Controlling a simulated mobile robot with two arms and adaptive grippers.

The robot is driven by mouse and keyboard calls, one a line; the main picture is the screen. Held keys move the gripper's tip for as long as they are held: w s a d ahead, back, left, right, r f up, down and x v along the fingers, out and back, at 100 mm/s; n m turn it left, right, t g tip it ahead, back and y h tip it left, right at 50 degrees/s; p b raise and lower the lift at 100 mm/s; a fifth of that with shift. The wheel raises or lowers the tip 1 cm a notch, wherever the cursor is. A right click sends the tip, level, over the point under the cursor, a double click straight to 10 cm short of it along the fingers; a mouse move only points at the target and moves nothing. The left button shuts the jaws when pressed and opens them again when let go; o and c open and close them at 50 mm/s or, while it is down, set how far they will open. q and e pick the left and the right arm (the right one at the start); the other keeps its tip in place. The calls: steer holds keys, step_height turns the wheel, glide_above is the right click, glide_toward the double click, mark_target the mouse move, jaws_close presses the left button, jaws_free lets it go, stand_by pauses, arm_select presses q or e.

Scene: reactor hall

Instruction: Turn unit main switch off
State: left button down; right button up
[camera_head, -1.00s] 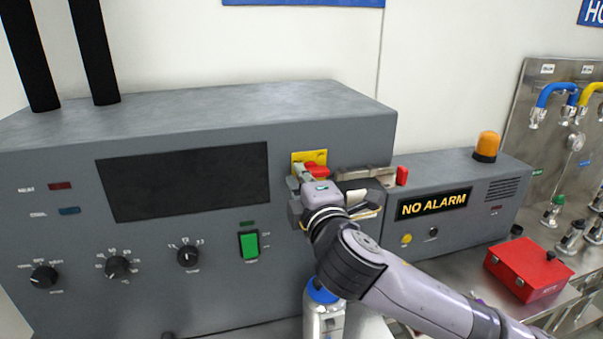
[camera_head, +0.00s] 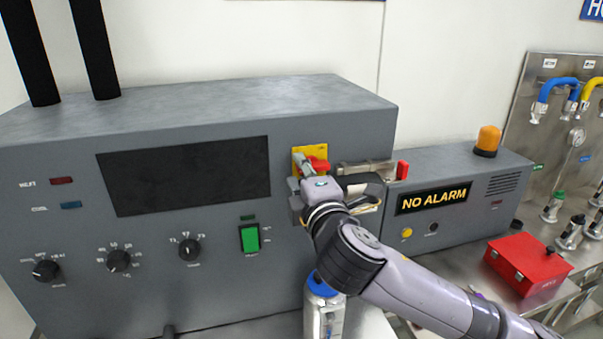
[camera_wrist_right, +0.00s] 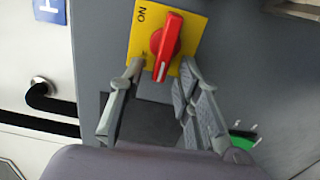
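The main switch is a red handle (camera_head: 319,164) on a yellow plate (camera_head: 297,152), on the right part of the grey unit's front (camera_head: 210,290). In the right wrist view, the red handle (camera_wrist_right: 166,46) stands nearly upright in the picture on the yellow plate (camera_wrist_right: 193,24), with "ON" lettering upside down. My right gripper (camera_wrist_right: 163,66) is open, one finger on each side of the handle's lower end, with gaps visible. In the head view my right gripper (camera_head: 308,166) partly covers the plate and switch. My left gripper is not in view.
A metal latch with a red end (camera_head: 402,169) sits right of the switch, close to my wrist. The "NO ALARM" box (camera_head: 470,225) with an orange lamp (camera_head: 488,141) stands to the right. A green rocker switch (camera_head: 249,238) and several knobs are at left. A red box (camera_head: 526,262) lies right.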

steer(key=shift+s, duration=0.1)
steer(key=v, duration=1.1)
steer(key=shift+s+d, duration=0.2)
steer(key=shift+s, duration=0.15)
